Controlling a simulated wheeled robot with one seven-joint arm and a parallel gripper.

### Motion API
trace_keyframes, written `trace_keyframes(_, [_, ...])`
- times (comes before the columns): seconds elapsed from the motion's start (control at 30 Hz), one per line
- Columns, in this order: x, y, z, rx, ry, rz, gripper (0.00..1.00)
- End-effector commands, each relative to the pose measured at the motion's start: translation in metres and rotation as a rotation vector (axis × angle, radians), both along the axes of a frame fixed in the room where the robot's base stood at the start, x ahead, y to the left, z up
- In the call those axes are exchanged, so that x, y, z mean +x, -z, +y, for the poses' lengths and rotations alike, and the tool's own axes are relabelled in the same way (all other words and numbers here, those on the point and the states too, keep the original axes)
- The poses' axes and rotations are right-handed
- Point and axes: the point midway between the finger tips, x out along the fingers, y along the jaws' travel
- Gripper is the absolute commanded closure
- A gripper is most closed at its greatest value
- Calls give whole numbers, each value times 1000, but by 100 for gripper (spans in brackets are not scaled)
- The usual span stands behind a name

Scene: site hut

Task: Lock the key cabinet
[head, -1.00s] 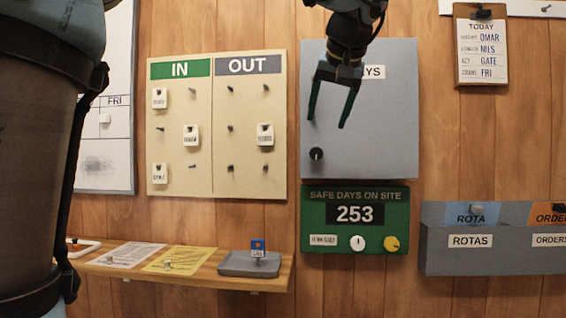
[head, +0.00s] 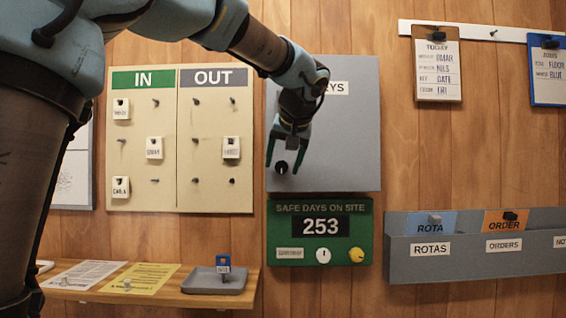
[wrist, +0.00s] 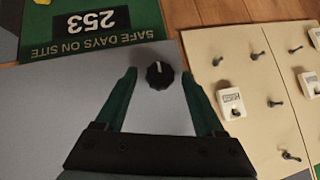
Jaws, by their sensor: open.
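The grey key cabinet (head: 345,150) hangs on the wood wall with its door flush; part of its KEYS label is hidden behind my arm. Its round black knob (head: 281,167) sits at the lower left of the door. In the wrist view the knob (wrist: 160,75) shows a pale pointer line and lies between and just beyond my fingertips. My gripper (head: 284,168) is open, its two green fingers on either side of the knob in the head view. It also shows in the wrist view (wrist: 160,76), empty. I cannot tell whether the fingers touch the knob.
The green safe-days board (head: 320,258) hangs just below the cabinet. The IN/OUT board (head: 180,195) with pegs and tags is close on the left. A shelf (head: 150,297) with papers and a tray is at lower left. A grey rack (head: 470,262) is at right.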

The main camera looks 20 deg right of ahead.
Motion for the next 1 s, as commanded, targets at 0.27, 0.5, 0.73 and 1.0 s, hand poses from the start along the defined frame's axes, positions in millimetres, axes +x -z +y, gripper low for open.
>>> trace_keyframes(0.27, [0, 0, 0, 0, 0, 0, 53])
trace_keyframes(0.5, [0, 0, 0, 0, 0, 0, 80])
trace_keyframes(0.73, [0, 0, 0, 0, 0, 0, 100])
trace_keyframes(1.0, [-1, 0, -1, 8, 1, -4, 100])
